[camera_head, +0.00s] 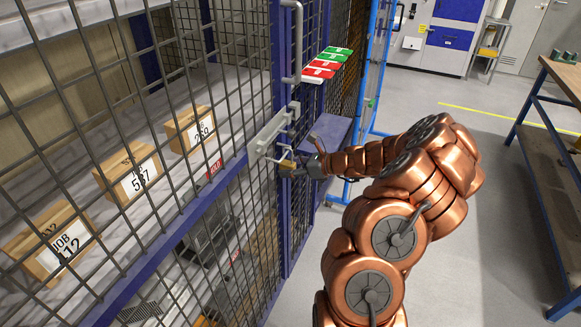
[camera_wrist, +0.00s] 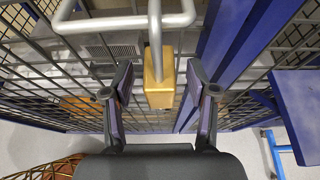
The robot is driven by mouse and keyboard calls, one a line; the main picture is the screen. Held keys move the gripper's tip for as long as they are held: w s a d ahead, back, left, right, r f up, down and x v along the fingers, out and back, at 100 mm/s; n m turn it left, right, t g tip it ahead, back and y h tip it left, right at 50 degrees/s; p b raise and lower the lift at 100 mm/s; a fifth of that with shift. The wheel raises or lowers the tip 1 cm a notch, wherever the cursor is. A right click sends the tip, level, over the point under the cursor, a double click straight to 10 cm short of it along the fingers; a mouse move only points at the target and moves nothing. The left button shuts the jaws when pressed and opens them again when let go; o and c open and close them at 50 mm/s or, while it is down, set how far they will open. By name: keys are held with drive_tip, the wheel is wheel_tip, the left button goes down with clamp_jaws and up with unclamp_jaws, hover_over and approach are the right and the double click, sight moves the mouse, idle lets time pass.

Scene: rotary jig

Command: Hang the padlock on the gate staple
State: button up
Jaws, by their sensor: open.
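The padlock (camera_wrist: 159,85) has a brass body and a grey shackle. In the wrist view it hangs body down at the end of the grey staple (camera_wrist: 85,24), its shackle crossing the staple's bar. Whether the shackle is closed is hidden. My gripper (camera_wrist: 158,75) is open, with one finger on each side of the brass body and visible gaps between. In the head view my gripper (camera_head: 299,167) is at the gate, just right of the small brass padlock (camera_head: 286,167). The staple (camera_head: 284,155) sticks out below the grey hasp bar (camera_head: 273,132).
Blue-framed mesh panels stand close in front of my gripper. A red, white and green tag board (camera_head: 328,63) sits above, and a blue shelf (camera_head: 331,134) sits right of the gate. Boxes (camera_head: 130,172) lie behind the mesh. A workbench (camera_head: 560,140) stands at right, with open floor between.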

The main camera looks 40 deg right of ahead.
drive_tip(key=v, duration=1.2)
drive_tip(key=shift+w+a, duration=0.1)
drive_tip(key=a+r+n+g+y, duration=0.1)
drive_tip(key=a+r+n+g, duration=0.1)
drive_tip(key=a+n, duration=0.35)
drive_tip(key=s+a+r+n+g+y, duration=0.1)
drive_tip(key=a+r+n+g, duration=0.1)
drive_tip(key=a, duration=0.7)
drive_tip(key=a+r+n+g+y, duration=0.1)
drive_tip(key=a+r+n+g, duration=0.2)
drive_tip(key=a, duration=0.5)
drive_tip(key=s+a+n+g+h, duration=0.3)
drive_tip(key=s+a+n+g, duration=0.1)
drive_tip(key=s+a+n, duration=0.6)
drive_tip(key=s+f+n+g+h, duration=0.1)
drive_tip(key=s+n+h, duration=0.6)
drive_tip(key=s, duration=1.1)
drive_tip(key=shift+d+f+n+g, duration=0.25)
drive_tip(key=shift+d+n+g, duration=0.35)
drive_tip(key=shift+n, duration=0.55)
